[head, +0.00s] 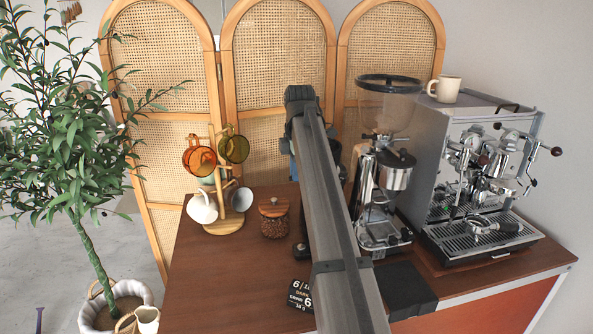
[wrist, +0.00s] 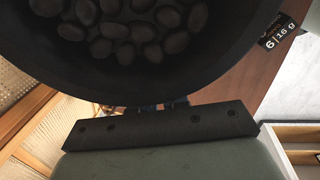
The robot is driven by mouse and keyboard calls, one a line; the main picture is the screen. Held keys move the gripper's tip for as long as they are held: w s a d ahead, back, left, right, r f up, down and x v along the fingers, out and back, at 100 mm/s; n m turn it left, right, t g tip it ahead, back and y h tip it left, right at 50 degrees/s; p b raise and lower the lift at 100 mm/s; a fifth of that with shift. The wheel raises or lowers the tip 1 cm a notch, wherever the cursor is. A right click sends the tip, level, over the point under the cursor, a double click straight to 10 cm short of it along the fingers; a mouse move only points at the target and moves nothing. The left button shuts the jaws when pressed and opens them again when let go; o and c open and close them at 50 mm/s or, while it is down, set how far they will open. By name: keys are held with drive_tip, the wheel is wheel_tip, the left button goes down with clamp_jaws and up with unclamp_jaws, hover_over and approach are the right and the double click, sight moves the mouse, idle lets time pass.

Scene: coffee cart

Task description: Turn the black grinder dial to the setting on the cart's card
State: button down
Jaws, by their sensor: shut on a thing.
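The chrome grinder (head: 374,205) stands right of my arm in the head view, with a brown see-through hopper (head: 388,108) on top.
The espresso machine (head: 480,175) stands to the right with a cream cup (head: 446,90) on top. A mug tree (head: 222,180) and a lidded bean jar (head: 274,217) stand left of my arm. Cane screens (head: 163,60) rise behind. The wooden top (head: 215,285) is clear at front left.

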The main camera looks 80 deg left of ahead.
drive_tip(key=shift+d, duration=0.1)
idle(0.3)
drive_tip(key=shift+w+d+f+n+t, duration=0.1)
drive_tip(key=shift+w+d+f+n, duration=0.1)
drive_tip(key=shift+d+n, duration=0.6)
drive_tip(key=shift+w+d+f+n+t, duration=0.1)
drive_tip(key=shift+w+d+n, duration=0.2)
drive_tip(key=shift+n, duration=0.75)
drive_tip(key=shift+w+d+f+n+t, duration=0.1)
drive_tip(key=shift+d+f+n, duration=0.05)
drive_tip(key=shift+d+n, duration=0.65)
drive_tip(key=shift+a, duration=0.15)
drive_tip(key=c, duration=1.1)
unclamp_jaws()
drive_tip(key=shift+r, duration=0.1)
drive_tip(key=r, duration=0.4)
drive_tip(key=d+r, duration=0.1)
drive_tip(key=r, duration=0.4)
drive_tip(key=d+r, duration=0.1)
drive_tip(key=r, duration=0.3)
drive_tip(key=shift+s+r, duration=0.2)
drive_tip(key=shift+r, duration=0.05)
drive_tip(key=shift+f, duration=0.1)
